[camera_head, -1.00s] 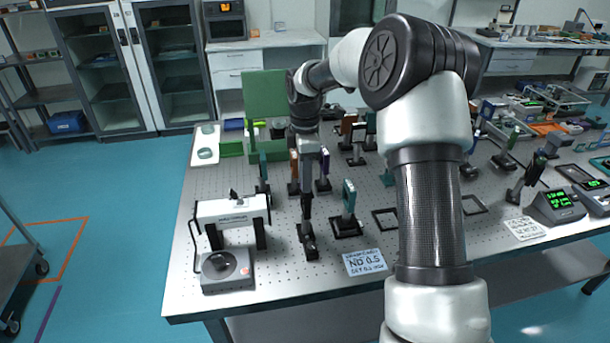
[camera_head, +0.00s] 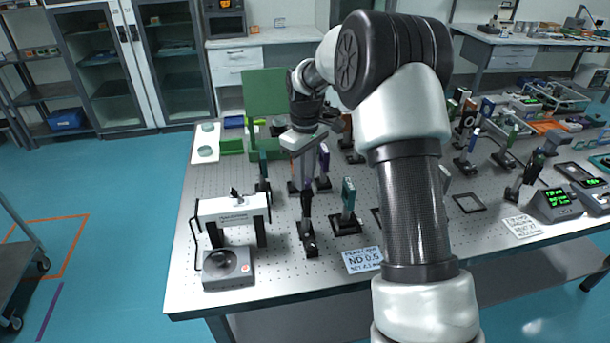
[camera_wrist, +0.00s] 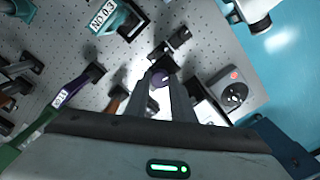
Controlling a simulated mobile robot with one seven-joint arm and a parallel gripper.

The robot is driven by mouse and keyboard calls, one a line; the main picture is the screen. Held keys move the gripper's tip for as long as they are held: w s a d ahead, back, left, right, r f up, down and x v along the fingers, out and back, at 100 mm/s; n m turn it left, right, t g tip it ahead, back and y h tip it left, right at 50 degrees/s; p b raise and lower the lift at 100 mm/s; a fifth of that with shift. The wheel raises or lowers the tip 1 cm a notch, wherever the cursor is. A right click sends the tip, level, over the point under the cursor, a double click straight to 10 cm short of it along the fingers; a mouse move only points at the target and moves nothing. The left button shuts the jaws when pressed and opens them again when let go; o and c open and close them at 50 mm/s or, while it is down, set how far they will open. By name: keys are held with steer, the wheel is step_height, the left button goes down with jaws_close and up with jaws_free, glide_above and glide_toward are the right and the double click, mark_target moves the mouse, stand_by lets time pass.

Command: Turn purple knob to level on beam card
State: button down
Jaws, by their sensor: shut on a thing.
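The purple knob (camera_wrist: 160,78) shows in the wrist view between my gripper's (camera_wrist: 163,74) two fingertips, which are shut on it. It sits on a dark post mount (camera_wrist: 174,44) fixed to the table. In the head view my gripper (camera_head: 306,216) points down at this dark mount (camera_head: 309,242), near the table's front edge; the knob is mostly hidden by the fingers there.
A white bridge-like stand (camera_head: 232,209) and a grey box with a round dark top (camera_head: 228,266) stand left of my gripper. A teal plate on a black base (camera_head: 348,205) stands close on the right. Several posts stand behind.

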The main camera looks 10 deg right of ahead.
steer(key=shift+m, duration=0.6)
steer(key=c, duration=1.5)
jaws_free()
steer(key=shift+r, duration=0.1)
steer(key=shift+r+p, duration=0.3)
steer(key=shift+r, duration=8.35)
